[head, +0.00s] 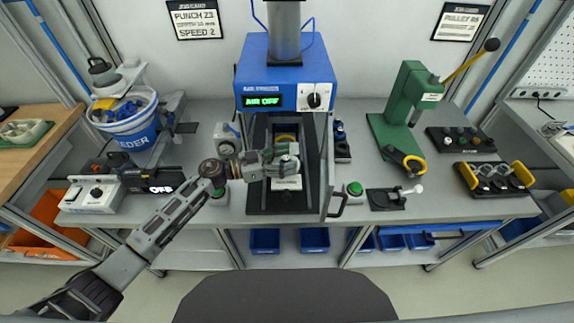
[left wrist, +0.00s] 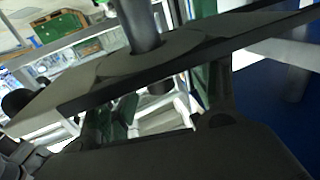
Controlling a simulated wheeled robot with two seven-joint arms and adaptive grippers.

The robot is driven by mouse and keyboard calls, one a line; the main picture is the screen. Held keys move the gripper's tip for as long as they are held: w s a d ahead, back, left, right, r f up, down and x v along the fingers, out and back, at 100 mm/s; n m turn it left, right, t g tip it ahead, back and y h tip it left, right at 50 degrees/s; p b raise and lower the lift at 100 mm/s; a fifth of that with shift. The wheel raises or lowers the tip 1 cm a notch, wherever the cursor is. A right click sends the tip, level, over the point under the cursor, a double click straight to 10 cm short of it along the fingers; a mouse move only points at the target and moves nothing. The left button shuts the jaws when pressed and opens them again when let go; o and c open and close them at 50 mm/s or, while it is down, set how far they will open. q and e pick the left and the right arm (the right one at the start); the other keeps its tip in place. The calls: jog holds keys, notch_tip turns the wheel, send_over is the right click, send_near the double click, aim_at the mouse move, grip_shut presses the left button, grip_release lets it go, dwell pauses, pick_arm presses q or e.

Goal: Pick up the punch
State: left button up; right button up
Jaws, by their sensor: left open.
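My left arm reaches in from the left to the blue air press (head: 285,82). My left gripper (head: 288,163) is open in the press opening, in front of the ram area and above the dark press base (head: 265,208). In the left wrist view a grey cylinder (left wrist: 137,25) meets a wide dark plate (left wrist: 185,45) close to the camera. A short dark stub (left wrist: 160,87) shows under the plate; I cannot tell whether it is the punch. Nothing is clearly seen held between the fingers. My right gripper is not in view.
The press door (head: 328,170) stands open on the right of the opening. A feeder (head: 125,115) stands left; a green lever press (head: 405,105) and black racks (head: 462,140) stand right. The press display reads AIR OFF. Some bare bench (head: 450,208) shows at front right.

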pick_arm(q)
jog(key=shift+c, duration=1.2)
jog(key=c, duration=1)
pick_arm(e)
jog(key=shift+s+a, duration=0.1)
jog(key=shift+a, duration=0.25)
pick_arm(q)
jog(key=shift+r, duration=0.1)
notch_tip(320, 180, up, 18)
jog(key=shift+p, duration=0.45)
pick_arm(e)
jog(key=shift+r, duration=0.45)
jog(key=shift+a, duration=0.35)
